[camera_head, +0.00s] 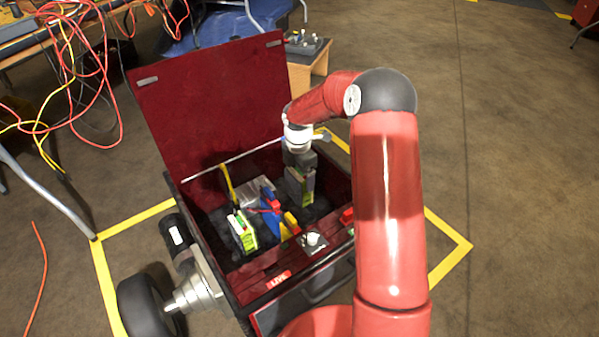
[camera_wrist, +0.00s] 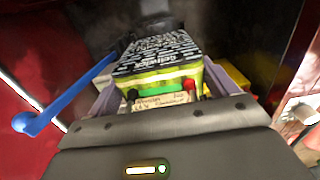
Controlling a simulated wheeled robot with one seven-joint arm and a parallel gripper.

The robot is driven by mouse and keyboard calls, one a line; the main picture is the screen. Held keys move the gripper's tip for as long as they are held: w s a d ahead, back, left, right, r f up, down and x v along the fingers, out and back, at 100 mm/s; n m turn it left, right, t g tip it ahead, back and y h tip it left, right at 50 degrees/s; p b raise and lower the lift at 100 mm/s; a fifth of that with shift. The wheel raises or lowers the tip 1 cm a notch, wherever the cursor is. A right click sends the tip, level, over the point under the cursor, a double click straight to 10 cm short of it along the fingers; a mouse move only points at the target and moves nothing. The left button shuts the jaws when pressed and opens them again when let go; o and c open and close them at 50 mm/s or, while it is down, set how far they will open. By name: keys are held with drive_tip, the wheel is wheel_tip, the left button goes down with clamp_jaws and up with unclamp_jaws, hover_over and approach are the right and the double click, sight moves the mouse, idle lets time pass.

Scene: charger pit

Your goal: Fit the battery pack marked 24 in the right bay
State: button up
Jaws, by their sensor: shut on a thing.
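In the head view my gripper (camera_head: 299,161) points down inside the right part of an open red chest (camera_head: 262,272). It is shut on a dark grey battery pack (camera_head: 298,188) with a green edge. In the wrist view this battery pack (camera_wrist: 160,62) has a black label with white print, a yellow-green band and a red and a black terminal; I cannot read a 24 on it. Grey fingers grip both its sides. Another pack (camera_head: 243,231) with a white and green face sits at the left inside the chest. The bay below the held pack is hidden.
A blue part (camera_head: 269,222) with a red piece and a yellow block (camera_head: 290,223) stand between the packs. A blue lever (camera_wrist: 62,97) shows left in the wrist view. The raised lid (camera_head: 215,100) stands behind. A white knob (camera_head: 313,239) sits on the front ledge.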

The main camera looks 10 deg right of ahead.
wheel_tip(320, 180, down, 3)
drive_tip(key=shift+r+b, duration=0.1)
drive_tip(key=shift+b, duration=0.85)
drive_tip(key=shift+f+b, duration=0.35)
drive_tip(key=shift+f, duration=1)
drive_tip(key=shift+f+b, duration=0.6)
drive_tip(key=shift+f, duration=0.8)
drive_tip(key=o, duration=1.9)
drive_tip(key=shift+w+r+p, duration=0.1)
drive_tip(key=shift+r+p, duration=0.8)
drive_tip(key=shift+r, duration=3.05)
